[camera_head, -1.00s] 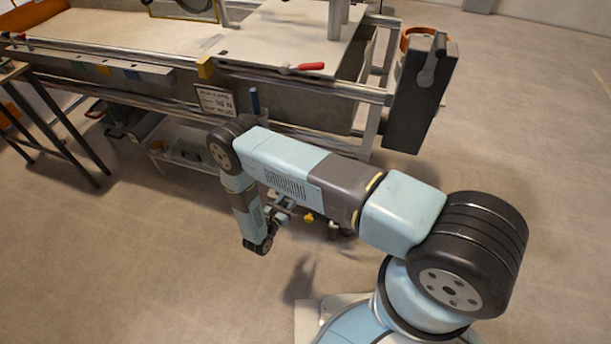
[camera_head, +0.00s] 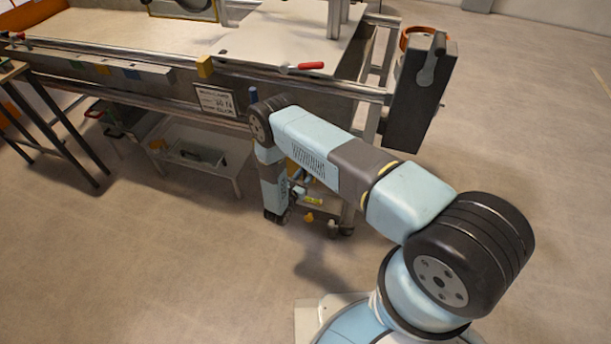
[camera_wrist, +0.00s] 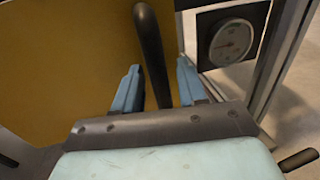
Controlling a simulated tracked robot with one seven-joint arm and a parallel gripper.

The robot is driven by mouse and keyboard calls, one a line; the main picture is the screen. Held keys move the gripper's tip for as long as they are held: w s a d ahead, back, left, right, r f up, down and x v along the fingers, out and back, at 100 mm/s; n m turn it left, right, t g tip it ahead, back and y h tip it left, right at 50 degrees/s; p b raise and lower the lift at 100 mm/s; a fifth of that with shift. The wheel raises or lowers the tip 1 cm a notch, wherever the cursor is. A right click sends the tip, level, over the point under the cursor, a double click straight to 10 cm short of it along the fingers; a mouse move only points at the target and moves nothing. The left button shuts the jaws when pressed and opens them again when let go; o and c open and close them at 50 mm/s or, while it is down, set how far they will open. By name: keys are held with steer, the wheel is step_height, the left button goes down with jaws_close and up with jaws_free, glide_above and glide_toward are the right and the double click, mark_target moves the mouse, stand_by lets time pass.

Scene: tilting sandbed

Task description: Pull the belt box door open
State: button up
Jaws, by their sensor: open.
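In the wrist view, a yellow-brown panel (camera_wrist: 65,65), which looks like the belt box door, fills the left and middle. A curved black bar handle (camera_wrist: 148,35) stands on its right part. My gripper (camera_wrist: 159,66) is open, its two blue fingers on either side of the handle's lower stretch in the picture. Whether either finger touches the bar I cannot tell. In the head view, my arm hides the door and most of the gripper, beneath the sandbed's right part.
A round gauge (camera_wrist: 232,42) on a dark plate sits right of the panel, beside a metal upright (camera_wrist: 280,60). In the head view, the sandbed frame (camera_head: 300,84) runs above my wrist. A dark box with a lever (camera_head: 420,95) hangs at its right end. Open floor lies in front.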

jaws_close()
stand_by(0.4)
